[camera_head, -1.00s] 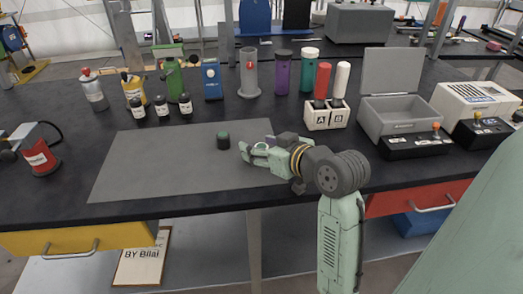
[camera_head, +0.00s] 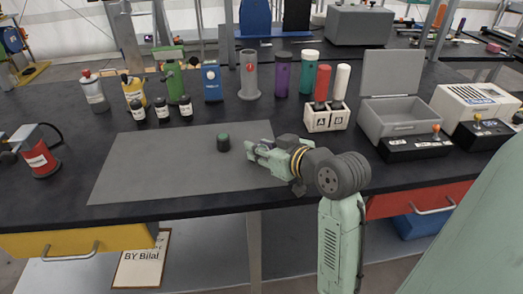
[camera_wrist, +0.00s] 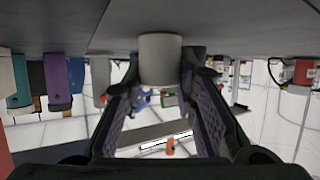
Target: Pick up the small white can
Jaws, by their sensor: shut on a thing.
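The small white can (camera_wrist: 160,58) shows in the wrist view as a pale grey-white cylinder between my two fingertips. The table surface is at the top of that view, and the can's top end there reaches the table surface; whether it touches is unclear. My gripper (camera_head: 254,152) is over the grey mat in the head view, its fingers pointing left, low near the surface. It is shut on the can, one finger on each side. In the head view the can is mostly hidden by the fingers.
A white A/B holder (camera_head: 326,118) with red and white cylinders stands behind right. An open grey box (camera_head: 388,115) is farther right. The mat's left part is clear.

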